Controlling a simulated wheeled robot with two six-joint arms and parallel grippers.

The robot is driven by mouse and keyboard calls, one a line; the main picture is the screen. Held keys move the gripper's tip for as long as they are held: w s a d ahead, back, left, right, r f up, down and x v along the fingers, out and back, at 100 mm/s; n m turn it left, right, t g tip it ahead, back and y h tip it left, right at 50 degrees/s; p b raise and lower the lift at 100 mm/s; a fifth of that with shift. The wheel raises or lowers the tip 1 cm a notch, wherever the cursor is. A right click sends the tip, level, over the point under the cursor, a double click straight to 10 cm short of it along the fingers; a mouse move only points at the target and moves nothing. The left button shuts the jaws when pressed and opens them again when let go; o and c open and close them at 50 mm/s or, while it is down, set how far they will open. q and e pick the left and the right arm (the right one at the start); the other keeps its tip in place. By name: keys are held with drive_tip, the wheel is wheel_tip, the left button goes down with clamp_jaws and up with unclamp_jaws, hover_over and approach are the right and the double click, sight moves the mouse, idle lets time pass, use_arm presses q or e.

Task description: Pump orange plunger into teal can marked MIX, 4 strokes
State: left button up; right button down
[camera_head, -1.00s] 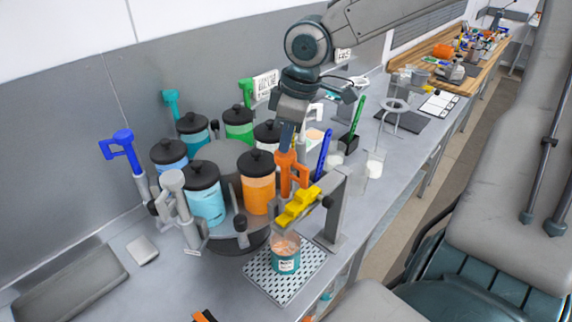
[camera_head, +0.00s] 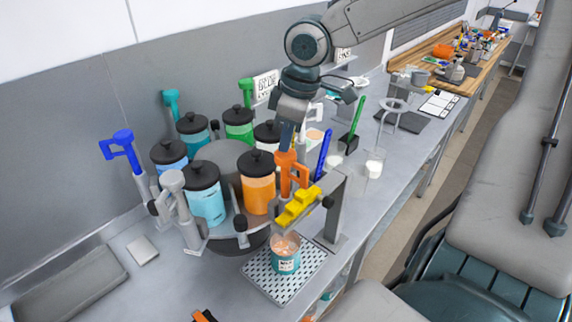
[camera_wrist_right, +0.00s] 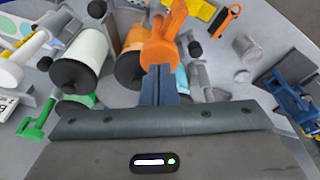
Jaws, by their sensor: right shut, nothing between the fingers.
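The orange plunger (camera_head: 294,172) stands upright beside the orange canister (camera_head: 258,184), just behind the yellow nozzle piece (camera_head: 297,207). My right gripper (camera_head: 287,139) comes down from above, its fingers together at the top of the plunger. In the right wrist view the fingers (camera_wrist_right: 158,84) are closed with nothing between them, and their tips meet the orange plunger (camera_wrist_right: 163,42). The teal can (camera_head: 285,254) with a white label stands on the perforated tray (camera_head: 262,277) below the yellow piece. The label's text is too small to read. My left gripper does not show.
Canisters with black lids, light blue (camera_head: 206,194), teal (camera_head: 192,132) and green (camera_head: 239,124), ring the turntable. Blue (camera_head: 122,148) and grey plungers stand at left. A grey post (camera_head: 333,209) stands right of the nozzle. Glass beakers (camera_head: 374,163) stand at right.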

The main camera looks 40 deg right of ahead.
drive_tip(key=shift+f+b, duration=0.35)
drive_tip(key=shift+f, duration=0.8)
drive_tip(key=shift+r, duration=0.1)
drive_tip(key=shift+r+p, duration=0.5)
drive_tip(key=shift+r, duration=0.95)
drive_tip(key=shift+f, duration=0.15)
drive_tip(key=shift+f+b, duration=0.45)
drive_tip(key=shift+f, duration=0.85)
drive_tip(key=shift+r+p, duration=0.45)
drive_tip(key=shift+r, duration=1)
